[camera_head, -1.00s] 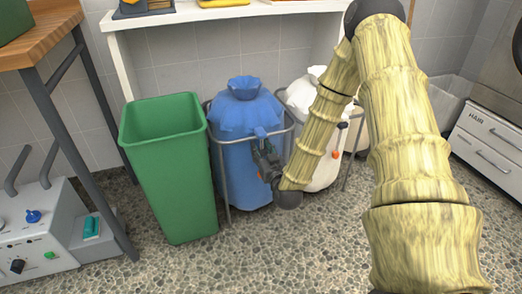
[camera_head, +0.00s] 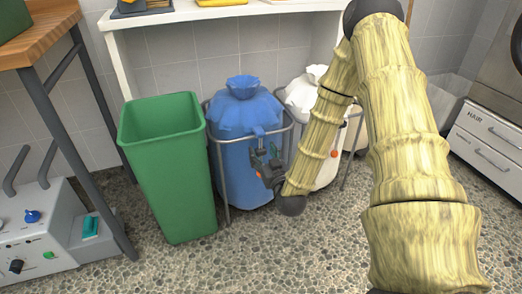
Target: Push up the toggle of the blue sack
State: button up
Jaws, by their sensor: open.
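The blue sack (camera_head: 240,160) stands upright in a grey metal frame, its gathered neck at the top. A small blue tab hangs at the front right of its collar, just above my gripper. My gripper (camera_head: 259,158) is a dark shape at the sack's front right side, pointing up and left. It is open, with its fingers close to the sack; I cannot tell whether they touch it. A small orange-red spot shows beside the fingers, and I cannot make out the toggle clearly. The gripper and wrist hide part of the sack's right side.
A green open bin (camera_head: 168,180) stands left of the blue sack. A white sack (camera_head: 303,97) in a similar frame is on the right, partly behind my arm. A white shelf (camera_head: 220,13) is above. A grey control box (camera_head: 40,235) is at the lower left. Pebbled floor in front is clear.

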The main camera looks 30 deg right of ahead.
jog(key=v, duration=0.9)
jog(key=shift+s, duration=0.15)
jog(key=shift+c, duration=0.2)
